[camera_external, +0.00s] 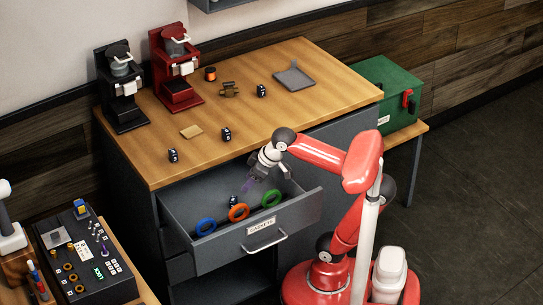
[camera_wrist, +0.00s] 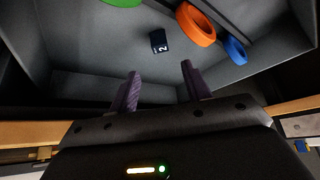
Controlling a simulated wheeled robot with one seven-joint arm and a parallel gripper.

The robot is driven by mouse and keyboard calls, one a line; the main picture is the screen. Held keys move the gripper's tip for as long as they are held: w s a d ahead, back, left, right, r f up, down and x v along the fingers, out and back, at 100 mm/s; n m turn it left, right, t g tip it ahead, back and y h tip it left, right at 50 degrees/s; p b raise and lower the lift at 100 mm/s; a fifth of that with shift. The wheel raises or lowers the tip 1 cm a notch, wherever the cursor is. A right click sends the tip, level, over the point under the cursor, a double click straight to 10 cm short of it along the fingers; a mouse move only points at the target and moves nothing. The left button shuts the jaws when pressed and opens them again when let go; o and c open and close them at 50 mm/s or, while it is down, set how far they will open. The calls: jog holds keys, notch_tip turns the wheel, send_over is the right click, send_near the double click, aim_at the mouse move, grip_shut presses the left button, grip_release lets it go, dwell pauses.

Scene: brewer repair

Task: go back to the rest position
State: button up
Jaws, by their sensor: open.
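My gripper (camera_external: 249,184) is over the open grey drawer (camera_external: 208,256), at the end of my red arm. In the wrist view my gripper (camera_wrist: 158,85) shows two purple fingers apart with nothing between them. Inside the drawer lie a blue ring (camera_external: 205,227), an orange ring (camera_external: 238,212) and a green ring (camera_external: 271,197). A dark cube marked 2 (camera_wrist: 158,41) lies in the drawer, beyond the fingertips and apart from them. The drawer front carries a label and a handle.
A black brewer (camera_external: 121,88) and a red brewer (camera_external: 175,68) stand on the wooden counter (camera_external: 235,110). Several dark cubes, a grey tray (camera_external: 294,77) and small parts lie there. A green box (camera_external: 385,93) stands right. A control panel (camera_external: 88,255) is at lower left.

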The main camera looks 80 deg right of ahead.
aim_at(235, 199)
jog(key=shift+p+v, duration=0.35)
jog(key=shift+v, duration=0.75)
jog(key=shift+f, duration=0.1)
jog(key=b+x, duration=0.8)
jog(key=x, duration=0.4)
jog(key=shift+s+f, duration=0.1)
jog(key=shift+f, duration=0.05)
notch_tip(235, 199, up, 2)
jog(key=shift+r+p, duration=0.15)
jog(key=shift+p, duration=0.45)
jog(key=shift+r, duration=0.9)
jog(key=shift+f, duration=0.15)
